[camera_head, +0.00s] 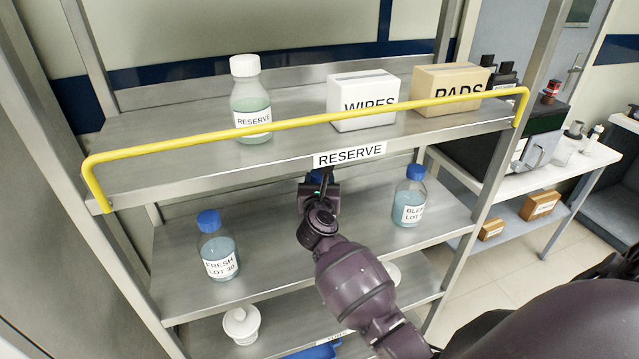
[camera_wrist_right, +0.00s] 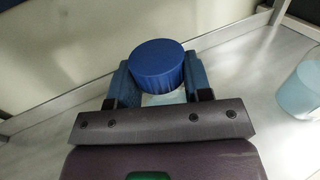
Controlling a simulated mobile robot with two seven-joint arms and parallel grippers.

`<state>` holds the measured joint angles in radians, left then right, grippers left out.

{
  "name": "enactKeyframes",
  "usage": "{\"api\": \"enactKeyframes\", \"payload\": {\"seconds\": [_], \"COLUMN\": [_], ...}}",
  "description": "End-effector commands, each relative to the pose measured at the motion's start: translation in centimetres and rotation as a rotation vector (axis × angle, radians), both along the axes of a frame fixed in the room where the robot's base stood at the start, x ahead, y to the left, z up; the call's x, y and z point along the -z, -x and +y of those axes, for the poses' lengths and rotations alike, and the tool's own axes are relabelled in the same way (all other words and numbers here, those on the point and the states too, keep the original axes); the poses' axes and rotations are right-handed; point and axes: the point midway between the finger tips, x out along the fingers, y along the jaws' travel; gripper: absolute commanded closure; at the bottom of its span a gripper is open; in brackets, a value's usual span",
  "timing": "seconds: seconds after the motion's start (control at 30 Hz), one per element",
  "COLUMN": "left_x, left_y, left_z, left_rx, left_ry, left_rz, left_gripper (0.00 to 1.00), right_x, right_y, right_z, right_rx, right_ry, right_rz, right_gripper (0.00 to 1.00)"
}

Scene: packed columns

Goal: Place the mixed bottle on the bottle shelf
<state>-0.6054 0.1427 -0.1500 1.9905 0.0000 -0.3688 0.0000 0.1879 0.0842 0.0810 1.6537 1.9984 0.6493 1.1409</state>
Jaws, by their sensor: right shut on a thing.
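My right gripper (camera_head: 322,178) reaches in under the front edge of the upper shelf, which hides most of it in the head view. In the right wrist view it is shut around a bottle with a blue cap (camera_wrist_right: 158,62). The bottle's label is hidden, and whether its base touches the shelf cannot be told. On the middle shelf (camera_head: 270,262), a blue-capped bottle labelled FRESH LOT 30 (camera_head: 217,248) stands at the left. Another blue-capped bottle (camera_head: 409,198), its label partly readable as BLE, stands at the right. My left gripper is not in view.
The upper shelf (camera_head: 190,165) has a yellow rail (camera_head: 300,122) and a RESERVE sign (camera_head: 349,154). It holds a white-capped RESERVE bottle (camera_head: 251,100), a WIPES box (camera_head: 362,98) and a PADS box (camera_head: 449,88).

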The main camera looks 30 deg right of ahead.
Motion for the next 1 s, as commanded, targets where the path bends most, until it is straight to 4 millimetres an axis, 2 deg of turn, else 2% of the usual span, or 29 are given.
{"api": "enactKeyframes", "payload": {"seconds": [0.53, 0.57, 0.7, 1.0], "left_x": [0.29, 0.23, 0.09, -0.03], "left_y": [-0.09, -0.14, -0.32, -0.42], "left_z": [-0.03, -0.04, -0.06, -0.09], "left_rx": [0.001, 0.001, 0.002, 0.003], "left_ry": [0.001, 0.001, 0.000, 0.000], "left_rz": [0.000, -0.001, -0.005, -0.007], "left_gripper": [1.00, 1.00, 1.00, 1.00], "right_x": [0.40, 0.55, 0.48, 0.36], "right_y": [-0.04, 0.01, 0.01, 0.00], "right_z": [0.04, 0.02, 0.02, 0.01], "right_rx": [-0.001, 0.000, 0.000, 0.000], "right_ry": [0.002, 0.001, 0.001, 0.001], "right_rz": [-0.003, 0.000, 0.000, 0.000], "right_gripper": [1.00, 0.52, 0.30, 0.29]}}
